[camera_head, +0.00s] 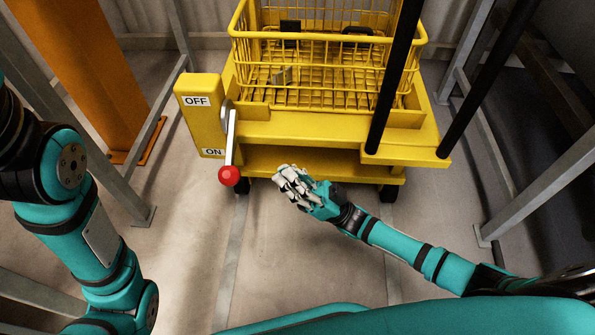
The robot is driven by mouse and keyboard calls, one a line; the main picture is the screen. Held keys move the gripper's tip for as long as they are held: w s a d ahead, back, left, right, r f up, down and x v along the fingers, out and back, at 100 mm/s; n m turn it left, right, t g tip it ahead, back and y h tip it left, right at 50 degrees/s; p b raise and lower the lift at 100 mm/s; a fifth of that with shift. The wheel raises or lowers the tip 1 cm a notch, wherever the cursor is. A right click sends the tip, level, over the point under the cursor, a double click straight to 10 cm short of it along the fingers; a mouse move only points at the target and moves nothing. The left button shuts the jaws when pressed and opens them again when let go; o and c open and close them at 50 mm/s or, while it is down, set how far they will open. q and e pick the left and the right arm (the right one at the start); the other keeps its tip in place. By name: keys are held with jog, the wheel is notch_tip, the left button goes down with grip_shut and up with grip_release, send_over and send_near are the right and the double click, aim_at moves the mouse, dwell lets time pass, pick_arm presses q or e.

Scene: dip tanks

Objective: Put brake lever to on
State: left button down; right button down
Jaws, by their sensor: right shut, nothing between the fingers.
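The brake lever (231,140) is a grey metal bar with a red ball knob (229,176) at its lower end. It hangs down beside the yellow brake plate (203,122), which is marked OFF at the top and ON near the bottom. The knob is just below the ON label (212,152). My right gripper (284,178) is shut and empty, to the right of the red knob and apart from it. My left arm shows at the left edge, but its gripper is out of view.
The lever is on a yellow cart (330,129) with a wire basket (330,52) and two black upright bars. A few dark items lie in the basket. Bare floor lies in front of the cart.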

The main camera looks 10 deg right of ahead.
jog(key=shift+v, duration=1.05)
jog(key=shift+w, duration=0.15)
